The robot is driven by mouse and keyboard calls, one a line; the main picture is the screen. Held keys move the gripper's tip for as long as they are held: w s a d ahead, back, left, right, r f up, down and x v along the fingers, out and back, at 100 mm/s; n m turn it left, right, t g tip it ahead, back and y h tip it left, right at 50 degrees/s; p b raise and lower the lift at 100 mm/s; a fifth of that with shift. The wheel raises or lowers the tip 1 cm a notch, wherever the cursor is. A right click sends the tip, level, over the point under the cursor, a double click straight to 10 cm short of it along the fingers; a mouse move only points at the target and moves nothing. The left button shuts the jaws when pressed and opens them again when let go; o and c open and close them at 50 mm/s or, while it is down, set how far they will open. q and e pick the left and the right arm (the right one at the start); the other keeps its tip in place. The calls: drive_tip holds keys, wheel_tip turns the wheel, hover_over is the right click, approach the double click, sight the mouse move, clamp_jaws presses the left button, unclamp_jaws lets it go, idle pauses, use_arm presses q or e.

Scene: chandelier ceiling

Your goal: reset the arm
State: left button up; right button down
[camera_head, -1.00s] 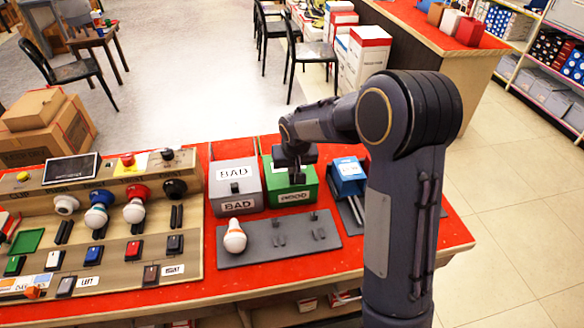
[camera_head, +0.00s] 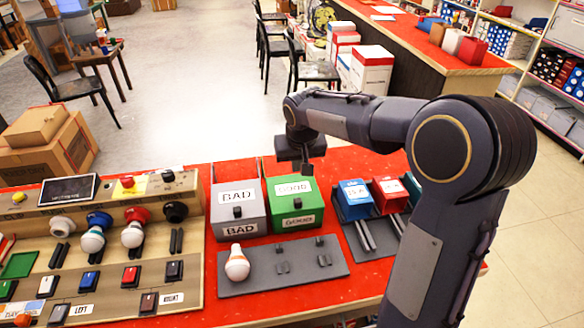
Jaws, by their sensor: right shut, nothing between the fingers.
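My right gripper (camera_head: 308,168) is shut and empty, pointing down above the back edge of the green box. My right arm comes in from the right side and bends over the table. The green box (camera_head: 292,222) has GOOD on its lid and stands beside the grey box (camera_head: 238,222) marked BAD. My left gripper does not show in the head view.
A wooden test board (camera_head: 100,310) with switches and bulbs in sockets fills the table's left. A loose bulb (camera_head: 237,264) sits on a grey rack (camera_head: 320,284). Blue (camera_head: 355,200) and red (camera_head: 388,196) boxes stand right. Boxes and chairs (camera_head: 305,72) stand behind.

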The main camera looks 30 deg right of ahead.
drive_tip(key=s+a+t+y, duration=0.1)
drive_tip(key=s+a+y, duration=0.1)
drive_tip(key=s, duration=1.2)
drive_tip(key=s+a+n+y, duration=0.1)
drive_tip(key=s+a, duration=0.4)
drive_tip(key=s, duration=0.9)
drive_tip(key=shift+s+a+t+y, duration=0.15)
drive_tip(key=shift+s+t+y, duration=0.2)
drive_tip(key=shift+y, duration=0.55)
drive_tip(key=shift+w+f, duration=0.1)
